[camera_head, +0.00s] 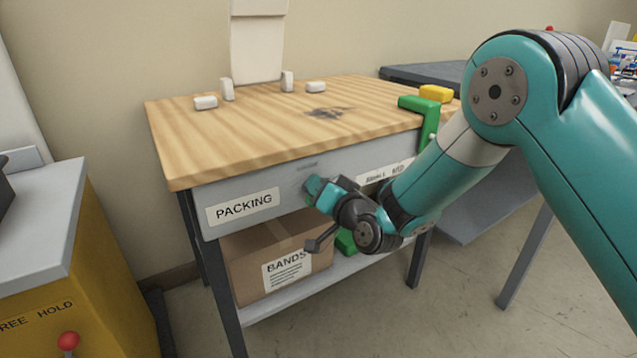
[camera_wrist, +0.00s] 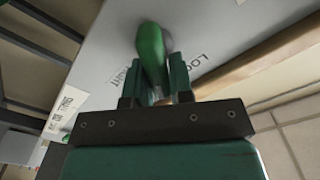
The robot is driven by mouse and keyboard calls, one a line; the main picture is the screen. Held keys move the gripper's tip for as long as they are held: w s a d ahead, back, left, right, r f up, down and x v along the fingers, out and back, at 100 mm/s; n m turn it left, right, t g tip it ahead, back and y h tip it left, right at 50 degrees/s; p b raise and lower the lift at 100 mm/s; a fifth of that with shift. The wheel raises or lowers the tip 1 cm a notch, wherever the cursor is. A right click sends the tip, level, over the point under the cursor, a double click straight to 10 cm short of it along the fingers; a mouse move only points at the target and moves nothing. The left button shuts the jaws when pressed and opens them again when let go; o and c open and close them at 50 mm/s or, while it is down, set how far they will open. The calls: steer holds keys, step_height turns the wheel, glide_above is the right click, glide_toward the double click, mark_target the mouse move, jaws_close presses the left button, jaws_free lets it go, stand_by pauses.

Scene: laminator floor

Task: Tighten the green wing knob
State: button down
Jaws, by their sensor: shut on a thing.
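The green wing knob (camera_wrist: 151,50) sits in front of a grey panel (camera_wrist: 105,68) in the wrist view. My gripper (camera_wrist: 155,80) is shut on it, with one teal finger on each side of its near end. In the head view my gripper (camera_head: 318,188) is at the grey front of the workbench, right of the PACKING label. Printed words on the panel around the knob are partly covered.
The wooden benchtop (camera_head: 250,130) has a green clamp-like piece (camera_head: 427,106) at its right edge, with a yellow block (camera_head: 436,93) beside it. A cardboard box labelled BANDS (camera_head: 250,262) stands on the lower shelf. A yellow cabinet (camera_head: 95,290) stands at left.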

steer(key=m+p, duration=0.1)
steer(key=m, duration=0.1)
steer(key=m+p, duration=0.1)
steer(key=m, duration=0.2)
steer(key=shift+w+d+f+m+p, duration=0.1)
steer(key=shift+w+d+m+p, duration=0.1)
steer(key=shift+m+p, duration=0.15)
steer(key=shift+f+m+p, duration=0.2)
steer(key=shift+m+p, duration=0.55)
steer(key=shift+m, duration=0.55)
steer(key=shift+f+m+p, duration=0.2)
steer(key=shift+m+p, duration=0.5)
steer(key=shift+m, duration=0.55)
steer(key=c, duration=1.1)
jaws_free()
steer(key=shift+f, duration=0.1)
steer(key=shift+d, duration=0.1)
